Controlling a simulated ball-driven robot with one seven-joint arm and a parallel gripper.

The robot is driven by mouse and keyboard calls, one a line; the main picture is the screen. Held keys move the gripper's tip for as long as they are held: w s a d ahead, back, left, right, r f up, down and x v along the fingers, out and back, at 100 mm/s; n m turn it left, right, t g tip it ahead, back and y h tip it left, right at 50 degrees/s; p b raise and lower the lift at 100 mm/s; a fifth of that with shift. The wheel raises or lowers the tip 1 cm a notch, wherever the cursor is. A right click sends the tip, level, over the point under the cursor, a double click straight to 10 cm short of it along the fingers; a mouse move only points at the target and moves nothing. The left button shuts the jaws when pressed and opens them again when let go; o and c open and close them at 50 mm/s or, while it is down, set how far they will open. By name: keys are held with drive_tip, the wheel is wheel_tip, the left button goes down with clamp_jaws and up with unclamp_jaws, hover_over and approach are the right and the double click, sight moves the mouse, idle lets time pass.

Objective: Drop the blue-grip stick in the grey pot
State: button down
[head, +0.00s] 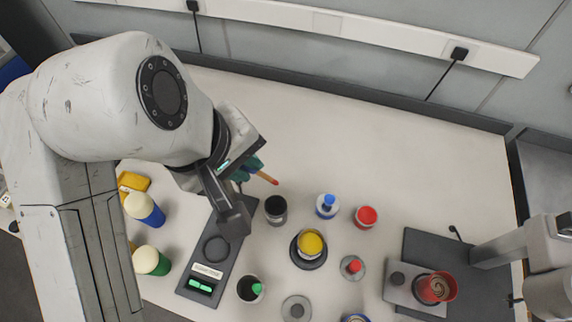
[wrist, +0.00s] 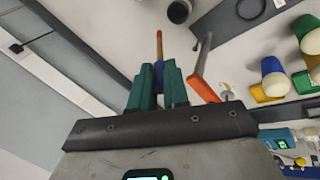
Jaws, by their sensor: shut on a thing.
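My gripper (head: 250,169) is shut on the blue-grip stick, its teal fingers closed around the blue grip. In the wrist view the fingers (wrist: 158,84) hold the stick (wrist: 159,48), with its wooden, red-tipped end pointing away from the gripper. In the head view the stick's reddish end (head: 268,179) sticks out to the lower right. The grey pot (head: 275,217) has a dark, open mouth and stands just below the stick's tip in the head view. A dark-mouthed pot also shows at the top of the wrist view (wrist: 178,12). The stick is outside the pot.
An orange-handled tool (wrist: 204,88) is close beside the fingers in the wrist view. A second dark-mouthed pot (head: 246,297), a yellow-filled pot (head: 310,243), a blue-topped jar (head: 327,209) and a red-topped pot (head: 366,216) stand nearby. The table's upper right is clear.

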drive_tip(key=shift+a, duration=0.1)
drive_tip(key=shift+f+b, duration=0.7)
wheel_tip(320, 180, down, 12)
drive_tip(key=b, duration=0.9)
drive_tip(key=shift+w+d+f, duration=0.2)
drive_tip(key=shift+w+d, duration=0.05)
drive_tip(key=shift+d, duration=0.15)
drive_tip(key=c, duration=1)
unclamp_jaws()
drive_tip(key=shift+c, duration=0.2)
drive_tip(key=shift+o, duration=0.5)
drive_tip(key=o, duration=0.5)
